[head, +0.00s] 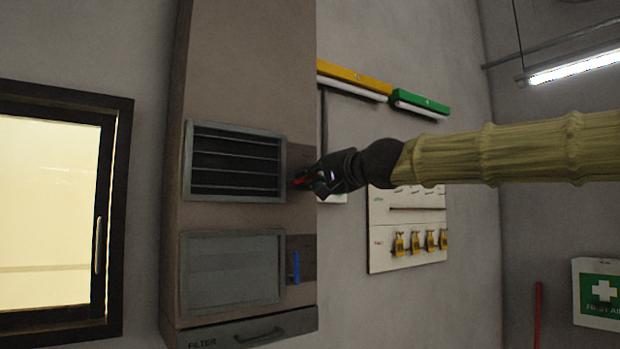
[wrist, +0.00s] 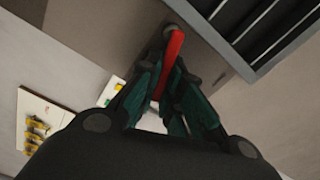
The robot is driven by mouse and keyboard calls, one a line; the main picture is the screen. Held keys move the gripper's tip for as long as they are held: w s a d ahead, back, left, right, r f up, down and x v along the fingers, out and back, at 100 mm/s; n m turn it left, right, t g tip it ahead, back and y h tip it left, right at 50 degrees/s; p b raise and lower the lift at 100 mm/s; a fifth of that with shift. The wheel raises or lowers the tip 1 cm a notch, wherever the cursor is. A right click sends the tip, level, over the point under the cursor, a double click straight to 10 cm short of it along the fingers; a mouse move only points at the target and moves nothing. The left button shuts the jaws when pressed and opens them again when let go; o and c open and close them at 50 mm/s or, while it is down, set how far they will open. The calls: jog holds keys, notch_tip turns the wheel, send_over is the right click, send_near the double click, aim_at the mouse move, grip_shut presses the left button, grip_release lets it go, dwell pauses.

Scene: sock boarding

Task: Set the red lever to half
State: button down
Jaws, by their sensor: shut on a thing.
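The red lever (head: 301,181) sits on the dark plate to the right of the upper louvred vent (head: 237,163) on the tall brown cabinet. In the wrist view the red lever (wrist: 173,66) runs from a round dark pivot down between my fingers. My gripper (head: 313,181) reaches in from the right and is shut on the lever; in the wrist view my gripper (wrist: 165,92) has a finger on each side of it. My fingers hide part of the lever in the head view. The vent's slats show dark gaps between them.
A blue lever (head: 295,268) hangs upright beside a closed lower panel (head: 232,270). A drawer marked FILTER (head: 243,333) is below. A white board with yellow padlocks (head: 407,228) is on the wall behind my arm. A dark-framed window (head: 55,200) is at left.

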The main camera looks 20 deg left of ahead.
jog(key=shift+r+n, duration=0.1)
jog(key=shift+n, duration=0.3)
jog(key=shift+s+a+r+n+p, duration=0.15)
jog(key=shift+n+p, duration=0.2)
jog(key=shift+n, duration=0.2)
jog(key=shift+s+a+r+n+p, duration=0.1)
jog(key=shift+n+p, duration=0.2)
jog(key=shift+n, duration=0.25)
jog(key=shift+s+a+r+n+b, duration=0.2)
jog(key=shift+n+b, duration=0.15)
jog(key=shift+n, duration=0.6)
jog(key=shift+s+a+r+n+b, duration=0.15)
jog(key=shift+n+b, duration=0.15)
jog(key=shift+n, duration=0.65)
jog(key=c, duration=1.6)
grip_release()
jog(key=shift+d, duration=0.15)
jog(key=shift+o, duration=0.2)
jog(key=shift+r, duration=0.15)
jog(key=shift+s, duration=0.1)
